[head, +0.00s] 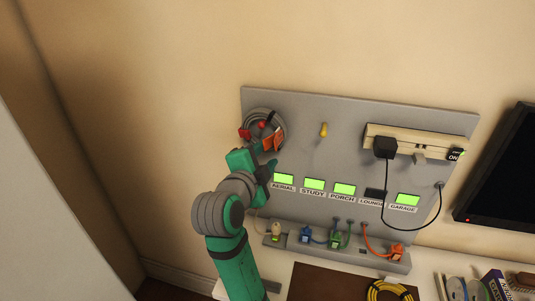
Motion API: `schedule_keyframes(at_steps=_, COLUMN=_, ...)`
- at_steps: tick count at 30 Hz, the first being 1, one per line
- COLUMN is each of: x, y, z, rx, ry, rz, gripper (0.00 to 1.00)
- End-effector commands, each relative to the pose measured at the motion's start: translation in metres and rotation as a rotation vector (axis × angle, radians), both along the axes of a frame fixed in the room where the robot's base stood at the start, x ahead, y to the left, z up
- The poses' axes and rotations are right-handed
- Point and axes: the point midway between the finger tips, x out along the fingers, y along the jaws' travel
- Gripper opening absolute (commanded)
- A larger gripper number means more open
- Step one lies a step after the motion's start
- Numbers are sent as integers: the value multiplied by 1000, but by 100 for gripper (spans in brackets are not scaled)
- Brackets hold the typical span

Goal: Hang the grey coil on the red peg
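The grey coil (254,117) is at the upper left of the grey wall board, its loops facing the camera. A red knob that looks like the red peg (262,124) shows inside the coil's ring, so the coil appears to be around it. I cannot tell whether the coil rests on it. A second small red piece (244,133) is at the coil's left side. My gripper (272,142) reaches up from below, with orange parts at the coil's lower right. Whether its fingers grip the coil or are apart is too small to tell.
A yellow peg (323,130) on the board is bare. A power strip (428,148) with a black plug (385,147) is at the right. Labelled green displays (314,184) run below, above a ledge with coloured plugs (336,239). A yellow coil (388,291) lies below. A dark screen (505,170) is far right.

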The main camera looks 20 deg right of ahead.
Motion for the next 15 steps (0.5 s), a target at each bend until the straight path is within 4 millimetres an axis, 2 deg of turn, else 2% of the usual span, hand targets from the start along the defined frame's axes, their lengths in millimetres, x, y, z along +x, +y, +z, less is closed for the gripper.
schedule_keyframes(at_steps=15, x=-30, y=21, z=0, rx=-1, ry=-2, rz=1, gripper=39)
